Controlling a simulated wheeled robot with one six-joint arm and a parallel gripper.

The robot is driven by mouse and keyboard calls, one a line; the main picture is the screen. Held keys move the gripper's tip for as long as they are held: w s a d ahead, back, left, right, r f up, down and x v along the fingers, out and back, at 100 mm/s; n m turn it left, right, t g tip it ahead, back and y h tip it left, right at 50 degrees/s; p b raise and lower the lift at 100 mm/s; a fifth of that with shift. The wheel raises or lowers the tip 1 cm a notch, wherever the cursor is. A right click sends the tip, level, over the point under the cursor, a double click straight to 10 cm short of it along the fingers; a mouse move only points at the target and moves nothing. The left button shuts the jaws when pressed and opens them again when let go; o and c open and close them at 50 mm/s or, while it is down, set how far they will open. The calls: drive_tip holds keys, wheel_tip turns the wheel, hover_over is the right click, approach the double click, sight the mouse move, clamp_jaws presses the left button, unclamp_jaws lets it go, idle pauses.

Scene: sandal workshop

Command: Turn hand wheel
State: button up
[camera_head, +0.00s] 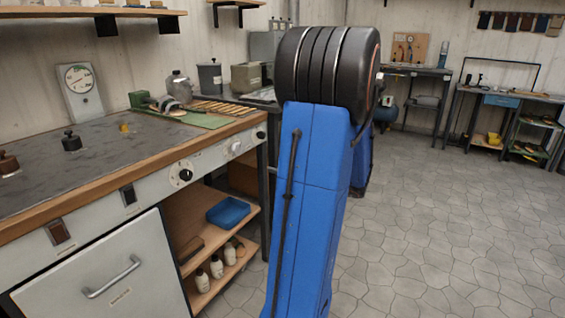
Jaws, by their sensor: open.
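I cannot make out a hand wheel in the head view. The nearest round controls are a small black knob on a pale disc (185,175) on the workbench's front panel and a pale knob (235,147) further right on it. A black knobbed piece (72,141) stands on the grey bench top. My gripper is not in view. A large blue and black arm-like body fills the middle and hides what is behind it.
The workbench (110,212) fills the left, with a handled door (95,272) and open shelves holding a blue tray (228,212). Pots and a green board (205,119) lie at its far end. Tiled floor (430,230) is free at right; further benches (500,97) line the back.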

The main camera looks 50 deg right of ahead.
drive_tip(key=n, duration=3)
approach(239, 148)
drive_tip(key=w, duration=0.8)
drive_tip(key=shift+a, duration=0.4)
